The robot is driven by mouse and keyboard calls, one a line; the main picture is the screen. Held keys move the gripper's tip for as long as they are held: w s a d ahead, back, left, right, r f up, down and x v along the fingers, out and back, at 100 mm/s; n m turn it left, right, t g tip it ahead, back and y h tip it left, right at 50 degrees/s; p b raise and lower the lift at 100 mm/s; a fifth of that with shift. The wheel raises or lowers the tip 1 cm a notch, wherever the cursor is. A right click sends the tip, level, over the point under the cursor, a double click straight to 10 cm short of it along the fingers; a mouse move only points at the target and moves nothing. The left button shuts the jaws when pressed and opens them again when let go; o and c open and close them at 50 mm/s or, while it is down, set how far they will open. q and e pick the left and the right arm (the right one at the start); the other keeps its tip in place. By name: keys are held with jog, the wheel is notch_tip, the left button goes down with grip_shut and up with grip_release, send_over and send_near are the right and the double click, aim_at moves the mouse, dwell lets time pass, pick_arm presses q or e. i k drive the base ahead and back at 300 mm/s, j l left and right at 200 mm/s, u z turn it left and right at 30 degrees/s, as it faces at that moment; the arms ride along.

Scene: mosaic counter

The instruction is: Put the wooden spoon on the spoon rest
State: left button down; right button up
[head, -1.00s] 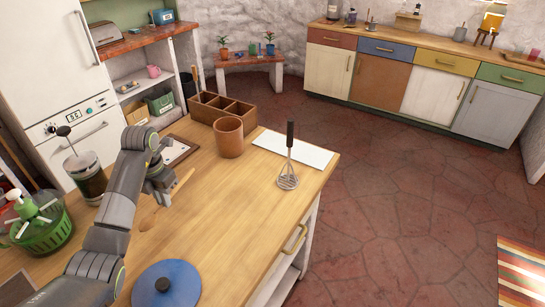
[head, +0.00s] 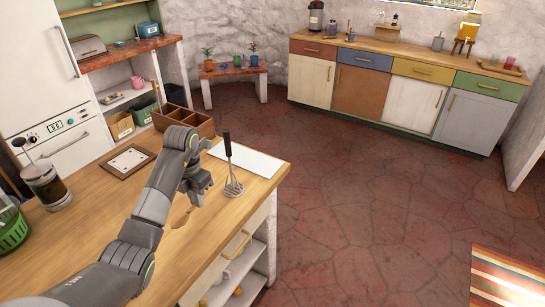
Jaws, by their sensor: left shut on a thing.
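My left gripper (head: 199,190) is shut on the wooden spoon (head: 181,215), over the counter just left of the standing whisk. Only part of the spoon shows, a tan piece below the jaws; the gripper hides the rest. I cannot tell whether the spoon touches the counter. I cannot make out a spoon rest; my arm covers part of the counter. My right gripper is not in view.
A dark-handled whisk (head: 228,148) stands close to my left gripper, by a white sheet (head: 250,161). A wooden divided box (head: 203,126), a framed board (head: 128,161), a glass press (head: 46,187) and a green basket (head: 12,232) are around. The counter (head: 219,217) ends at right.

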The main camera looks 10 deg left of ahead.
aim_at(244, 157)
jog(key=i+l, duration=0.15)
jog(key=l, duration=0.15)
jog(key=i+l+u, duration=0.1)
jog(key=l, duration=0.2)
jog(key=i+l, duration=0.2)
jog(key=i+l+u, duration=0.25)
jog(key=i+l, duration=0.15)
jog(key=i+l+u, duration=0.2)
jog(key=i+l, duration=0.2)
jog(key=l, duration=0.25)
